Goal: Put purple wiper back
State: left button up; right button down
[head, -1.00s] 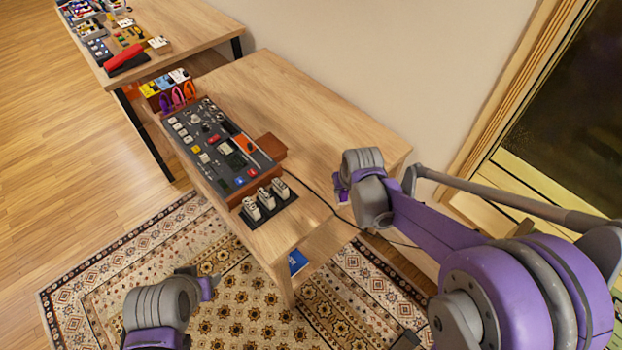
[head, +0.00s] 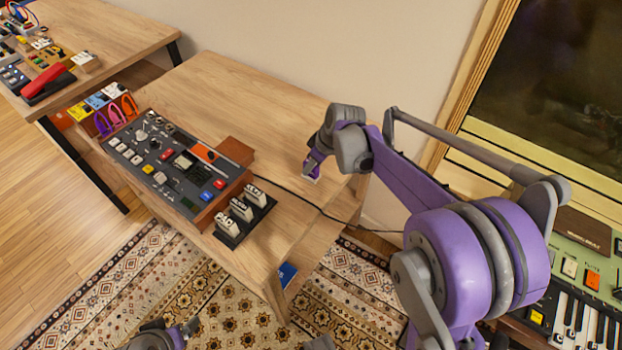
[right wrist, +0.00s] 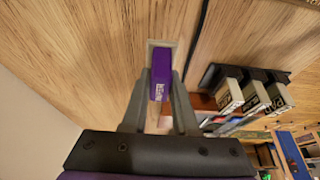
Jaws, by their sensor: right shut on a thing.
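My right gripper (right wrist: 163,98) is shut on the purple wiper (right wrist: 158,78), a small purple block with light lettering and a pale edge at its far end. In the head view the right gripper (head: 313,162) is over the right end of the wooden table (head: 235,90); the wiper shows there only as a small purple and white bit. I cannot tell whether the wiper touches the tabletop.
A control panel (head: 165,155) with knobs and buttons sits on the table. Beside it a black holder (head: 232,232) carries three white blocks. A dark cable (head: 295,198) crosses the tabletop. A keyboard (head: 585,310) stands at the right. The table's back is clear.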

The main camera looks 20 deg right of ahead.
aim_at(311, 176)
jog(key=shift+f, duration=2.3)
jog(key=shift+f+b, duration=0.15)
jog(key=shift+b, duration=0.25)
jog(key=c, duration=0.7)
grip_release()
